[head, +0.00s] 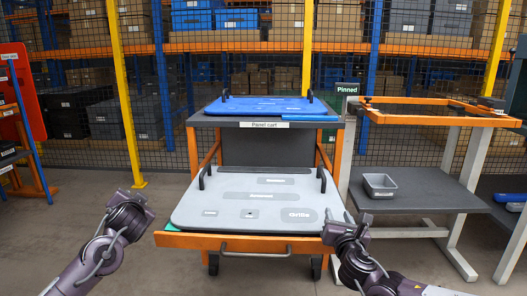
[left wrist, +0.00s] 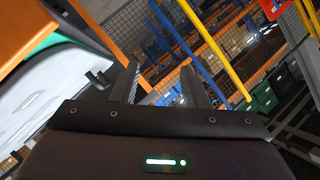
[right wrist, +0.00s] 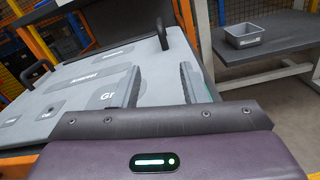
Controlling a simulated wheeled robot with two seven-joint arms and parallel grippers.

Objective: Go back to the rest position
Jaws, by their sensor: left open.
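My left gripper (head: 138,204) is open and empty, left of the panel cart (head: 225,242) in the head view. Its two fingers stand apart in the left wrist view (left wrist: 160,85). My right gripper (head: 338,222) is by the front right corner of the grey panel (head: 248,192) on the cart. In the right wrist view (right wrist: 162,85) its fingers are apart with nothing between them. I cannot tell whether it touches the panel. The grey panel lies on the lower deck with two black handles, the right one (head: 322,180) beyond my right gripper.
A blue panel (head: 262,105) lies on the cart's upper shelf. At right, a workbench carries an orange frame (head: 430,119), a "Pinned" sign (head: 348,89) and a grey bin (head: 379,185) on its lower shelf. A mesh fence and racks stand behind. Floor at left is clear.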

